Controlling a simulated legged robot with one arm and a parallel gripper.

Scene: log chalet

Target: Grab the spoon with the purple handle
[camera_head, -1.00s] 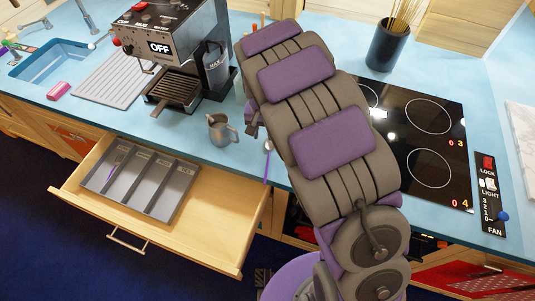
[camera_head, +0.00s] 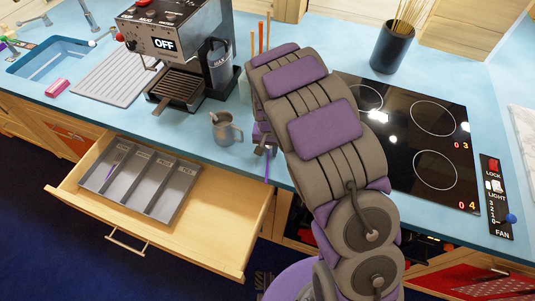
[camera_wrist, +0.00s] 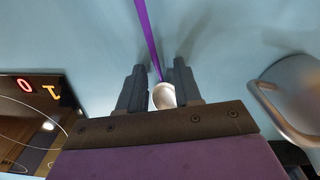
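The spoon with the purple handle (camera_head: 267,168) lies at the counter's front edge, just left of my arm in the head view. In the wrist view its thin purple handle (camera_wrist: 148,35) runs up and away, and its pale bowl (camera_wrist: 163,97) shows between my fingers. My gripper (camera_wrist: 158,85) is open, with a finger on each side of the spoon. I cannot tell whether either finger touches it. In the head view my gripper (camera_head: 264,143) is mostly hidden by my arm and covers the spoon's bowl.
A metal jug (camera_head: 226,130) stands close to the left of my gripper, and it shows at right in the wrist view (camera_wrist: 295,92). The coffee machine (camera_head: 175,50) is behind it. The cooktop (camera_head: 425,140) is right. An open drawer (camera_head: 215,215) with a grey cutlery tray (camera_head: 150,182) juts out below.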

